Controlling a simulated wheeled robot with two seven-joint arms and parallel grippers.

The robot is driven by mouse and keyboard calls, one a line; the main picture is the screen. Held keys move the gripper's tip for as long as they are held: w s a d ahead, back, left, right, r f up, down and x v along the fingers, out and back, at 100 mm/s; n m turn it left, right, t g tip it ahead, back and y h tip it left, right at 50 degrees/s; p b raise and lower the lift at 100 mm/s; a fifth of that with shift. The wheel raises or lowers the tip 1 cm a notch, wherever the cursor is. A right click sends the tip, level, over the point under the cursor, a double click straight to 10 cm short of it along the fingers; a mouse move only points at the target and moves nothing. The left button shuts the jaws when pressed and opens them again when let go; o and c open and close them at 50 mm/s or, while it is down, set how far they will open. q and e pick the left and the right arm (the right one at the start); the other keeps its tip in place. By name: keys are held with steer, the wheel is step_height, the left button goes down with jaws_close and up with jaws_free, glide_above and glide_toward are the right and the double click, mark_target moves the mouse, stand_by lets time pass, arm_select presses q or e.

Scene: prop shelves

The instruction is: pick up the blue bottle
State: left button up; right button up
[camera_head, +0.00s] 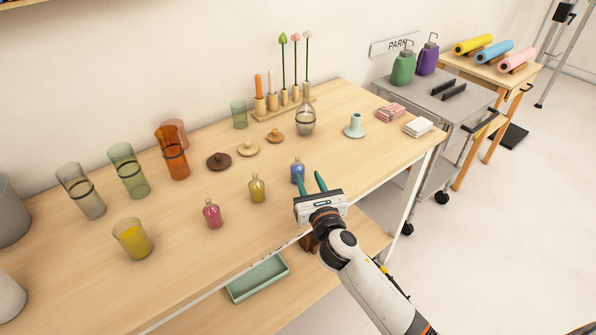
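The small blue bottle (297,167) stands upright on the wooden table, at the right end of a row of small bottles. My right gripper (308,175) reaches in from the lower right with its two green fingers apart and nothing visible between them. The left finger overlaps the lower part of the bottle in the picture and hides some of it. The right finger is to the right of the bottle. I cannot tell whether a finger touches it. My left gripper is not in view.
A yellow bottle (257,188) and a pink bottle (212,214) stand to the left. A glass flask (305,119) and wooden lids (275,136) are behind. A green tray (257,279) lies on the lower shelf. The table's front edge runs beneath my gripper.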

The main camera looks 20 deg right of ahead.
mark_target(298, 162)
steer(key=w, duration=0.9)
steer(key=shift+a+f, duration=0.15)
steer(key=shift+f, duration=0.1)
jaws_close()
